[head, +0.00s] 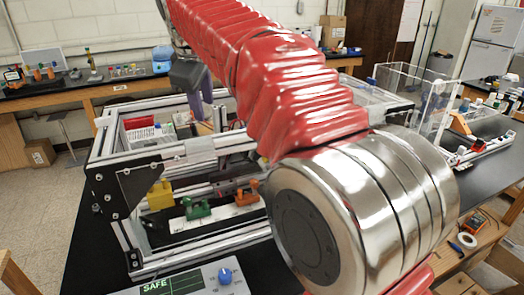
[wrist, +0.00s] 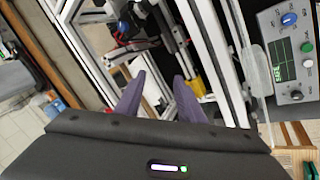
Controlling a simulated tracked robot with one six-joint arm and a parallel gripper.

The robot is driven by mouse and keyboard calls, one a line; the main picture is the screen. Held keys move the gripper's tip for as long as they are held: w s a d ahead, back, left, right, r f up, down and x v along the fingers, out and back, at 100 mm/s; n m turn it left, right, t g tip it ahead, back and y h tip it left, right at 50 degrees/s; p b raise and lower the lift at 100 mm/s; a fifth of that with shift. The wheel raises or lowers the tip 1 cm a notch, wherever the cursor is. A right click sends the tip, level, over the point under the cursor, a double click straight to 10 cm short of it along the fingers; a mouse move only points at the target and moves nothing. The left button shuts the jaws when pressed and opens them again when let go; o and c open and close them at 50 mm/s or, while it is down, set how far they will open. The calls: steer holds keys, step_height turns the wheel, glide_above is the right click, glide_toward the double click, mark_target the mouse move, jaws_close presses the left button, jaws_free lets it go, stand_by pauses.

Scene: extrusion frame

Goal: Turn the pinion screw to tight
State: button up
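I cannot pick out the pinion screw for certain in either view. The aluminium extrusion frame (head: 190,150) stands on the black bench, with a green clamp-like part (head: 196,208), a yellow block (head: 160,195) and an orange part (head: 246,192) low inside it. In the wrist view, a black mechanism (wrist: 127,28) with a blue spot lies beyond the fingertips among the frame bars (wrist: 88,55). My gripper (wrist: 160,78) has its two purple-grey fingers apart, with nothing seen between them. In the head view, my gripper (head: 204,96) hangs over the frame, partly hidden by my arm.
A control box (head: 180,283) reading SAFE, with a blue knob (head: 225,276), stands in front of the frame; it also shows in the wrist view (wrist: 285,65). A clear-walled enclosure (head: 415,95) stands right of the frame. Bare black bench (head: 92,255) shows at front left.

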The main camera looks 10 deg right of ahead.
steer(key=w+d+f+n+g+h, duration=0.3)
steer(key=w+d+f+n, duration=0.4)
steer(key=d, duration=0.4)
steer(key=shift+w+f+n+g+h, duration=0.15)
steer(key=shift+f+n+g+h, duration=0.35)
steer(key=shift+g, duration=0.3)
steer(key=shift+d+f, duration=0.1)
steer(key=shift+f, duration=0.2)
steer(key=shift+x, duration=6.65)
steer(key=shift+w, duration=0.1)
steer(key=shift+c, duration=0.4)
jaws_close()
steer(key=shift+d, duration=0.1)
